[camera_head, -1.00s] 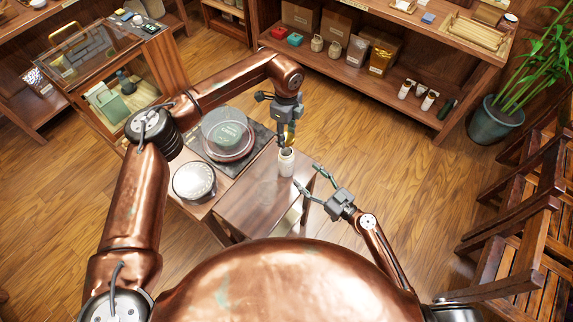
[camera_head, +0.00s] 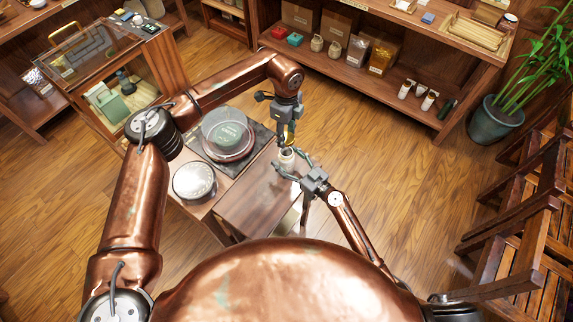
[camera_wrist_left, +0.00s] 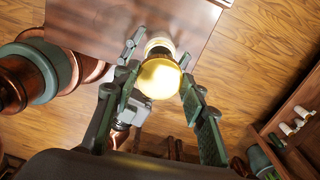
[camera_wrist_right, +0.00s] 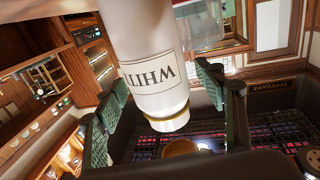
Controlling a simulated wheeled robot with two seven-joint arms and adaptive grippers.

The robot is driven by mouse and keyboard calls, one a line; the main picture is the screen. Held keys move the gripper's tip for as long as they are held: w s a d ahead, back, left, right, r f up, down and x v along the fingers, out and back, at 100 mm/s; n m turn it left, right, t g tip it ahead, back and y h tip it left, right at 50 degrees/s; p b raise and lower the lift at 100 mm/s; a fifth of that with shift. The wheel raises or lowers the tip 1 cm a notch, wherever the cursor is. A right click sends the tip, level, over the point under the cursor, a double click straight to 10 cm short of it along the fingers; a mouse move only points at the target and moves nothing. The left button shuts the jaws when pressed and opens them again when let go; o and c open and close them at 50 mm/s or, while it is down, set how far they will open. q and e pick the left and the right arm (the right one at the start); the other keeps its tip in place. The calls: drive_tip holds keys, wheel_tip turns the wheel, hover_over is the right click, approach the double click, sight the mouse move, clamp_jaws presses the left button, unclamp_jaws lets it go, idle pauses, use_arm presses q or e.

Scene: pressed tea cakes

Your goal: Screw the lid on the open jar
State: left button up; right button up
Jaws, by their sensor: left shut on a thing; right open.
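The open jar (camera_head: 286,156) is white and stands upright near the far edge of the small brown table. In the right wrist view the jar (camera_wrist_right: 150,65) appears upside down, with a "WHITE" label and a gold band near its mouth. My left gripper (camera_head: 290,134) is shut on the gold lid (camera_wrist_left: 160,78) and holds it just above the jar, apart from it. The lid also shows in the right wrist view (camera_wrist_right: 181,148). My right gripper (camera_wrist_right: 165,88) is open, its fingers on either side of the jar, with a visible gap on the right.
The brown table (camera_head: 250,195) has bare top in front of the jar. To the left are a round tin (camera_head: 194,181) and a tea cake (camera_head: 228,135) under a clear round cover on a dark tray (camera_head: 205,153). A shelf (camera_head: 440,120) stands behind, across open floor.

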clamp_jaws()
use_arm(q)
drive_tip(key=shift+f, duration=2.5)
